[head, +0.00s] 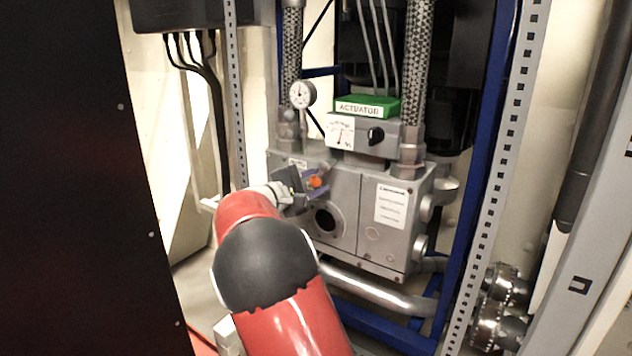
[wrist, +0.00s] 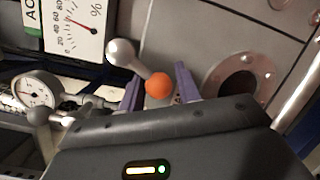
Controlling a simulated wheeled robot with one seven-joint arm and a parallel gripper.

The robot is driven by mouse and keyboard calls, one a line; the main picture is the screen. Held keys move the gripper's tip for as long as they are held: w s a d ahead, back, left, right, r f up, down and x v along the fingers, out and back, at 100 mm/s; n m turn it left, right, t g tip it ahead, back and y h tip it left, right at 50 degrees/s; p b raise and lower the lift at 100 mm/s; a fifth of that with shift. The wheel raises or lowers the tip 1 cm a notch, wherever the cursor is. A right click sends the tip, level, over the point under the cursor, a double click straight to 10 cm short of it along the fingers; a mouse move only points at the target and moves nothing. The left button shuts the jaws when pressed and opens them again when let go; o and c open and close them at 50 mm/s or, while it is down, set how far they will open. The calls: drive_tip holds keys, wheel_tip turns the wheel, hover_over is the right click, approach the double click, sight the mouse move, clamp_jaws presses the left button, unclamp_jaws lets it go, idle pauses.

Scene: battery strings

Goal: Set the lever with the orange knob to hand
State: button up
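The orange knob (wrist: 159,86) sits at the end of a short grey lever (wrist: 138,66) in the wrist view. The lever runs from a round grey hub up and left of the knob. In the head view the orange knob (head: 315,182) shows on the front of the grey valve block (head: 345,215). My gripper (wrist: 158,88) has two purple fingers, one on each side of the knob, with gaps visible on both sides. The fingers are apart. In the head view my gripper (head: 312,180) is at the block's upper left, partly hiding the lever.
The green-topped actuator box (head: 365,107) with a percent scale and black knob sits above the block. A round pressure gauge (head: 302,94) stands at its left. A dark round opening (head: 327,220) lies below the orange knob. Blue frame posts (head: 490,130) stand at the right.

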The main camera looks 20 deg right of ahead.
drive_tip(key=shift+o, duration=1.2)
drive_tip(key=v, duration=0.8)
drive_tip(key=shift+b, duration=0.3)
drive_tip(key=shift+d, duration=0.1)
